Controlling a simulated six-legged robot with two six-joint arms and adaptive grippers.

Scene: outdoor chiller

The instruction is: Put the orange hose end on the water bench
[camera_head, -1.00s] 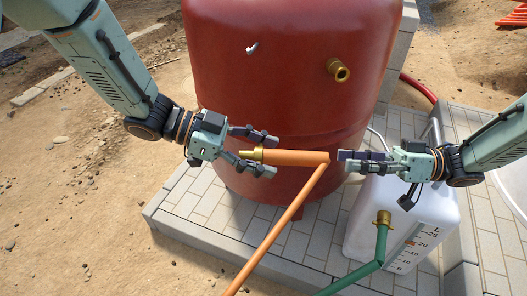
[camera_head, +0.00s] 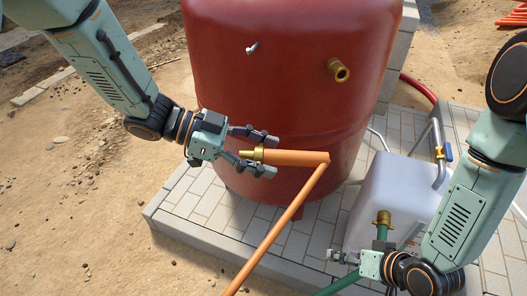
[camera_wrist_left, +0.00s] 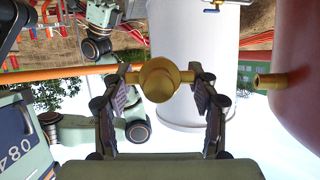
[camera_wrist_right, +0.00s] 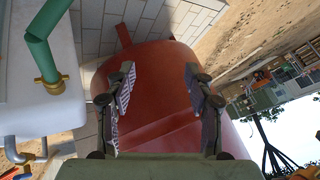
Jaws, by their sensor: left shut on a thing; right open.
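The orange hose (camera_head: 275,220) has a brass end (camera_head: 258,153) with an orange stem behind it. My left gripper (camera_head: 262,150) is shut on this brass end and holds it in the air in front of the red tank. In the left wrist view the brass end (camera_wrist_left: 159,80) is between the two fingers. The hose bends at the stem's right end and runs down out of view. My right gripper (camera_head: 350,255) is open and empty, low in front of the white container. I cannot tell which surface is the water bench; a tiled ledge (camera_head: 465,118) shows at the right.
The red tank (camera_head: 275,60) with a brass outlet (camera_head: 338,71) stands on a tiled platform (camera_head: 205,210). The white container (camera_head: 395,190) is at the right, with a green hose (camera_head: 340,284) and its brass fitting (camera_head: 383,217) in front.

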